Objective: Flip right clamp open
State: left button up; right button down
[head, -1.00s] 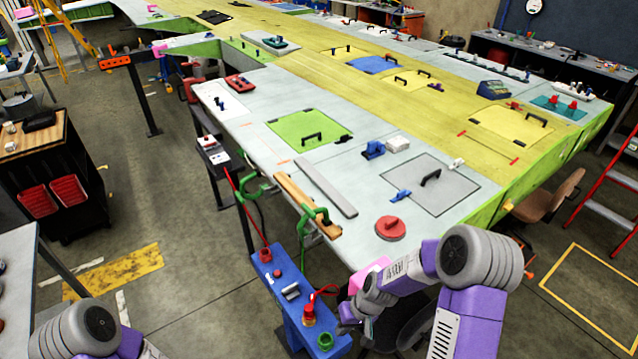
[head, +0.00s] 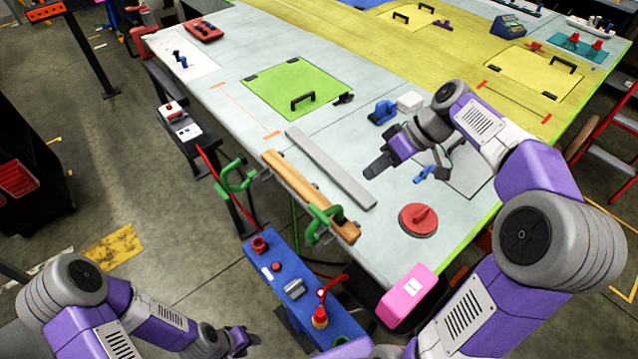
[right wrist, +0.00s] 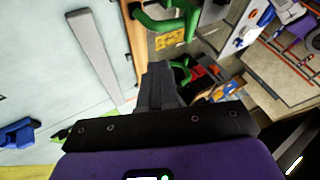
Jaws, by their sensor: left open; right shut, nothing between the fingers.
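Two green clamps sit on the table's near edge by a wooden strip (head: 290,183). The right clamp (head: 322,226) is at the strip's near end, and the left clamp (head: 234,176) is at its far end. Green clamp parts show at the top of the right wrist view (right wrist: 165,22); I cannot tell which clamp they belong to. My right gripper (head: 376,166) is shut and empty above the table, beyond the grey bar and apart from the right clamp. Its closed fingers show in the right wrist view (right wrist: 160,85). My left gripper (head: 243,342) is open, low at the front left.
A grey bar (head: 330,168) lies between the right gripper and the strip. A red disc with a handle (head: 419,219), a blue clamp (head: 383,112) and a pink box (head: 407,295) are nearby. A blue box with knobs (head: 290,288) stands below the table edge.

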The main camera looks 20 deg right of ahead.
jog(key=shift+s+r, duration=0.3)
jog(key=shift+s, duration=0.25)
jog(key=shift+f, duration=0.1)
send_near(333, 214)
jog(key=w+a+f, duration=0.1)
jog(key=f, duration=0.1)
jog(key=w+a+f, duration=0.1)
jog(key=w+f, duration=0.1)
jog(key=shift+w+a, duration=0.1)
jog(key=shift+a, duration=0.05)
jog(key=a, duration=0.1)
jog(key=s+a, duration=0.1)
jog(key=a, duration=0.1)
jog(key=shift+s+a+r+p, duration=0.1)
jog(key=shift+a+r+p, duration=0.05)
jog(key=shift+p, duration=0.15)
jog(key=shift+a+r, duration=0.1)
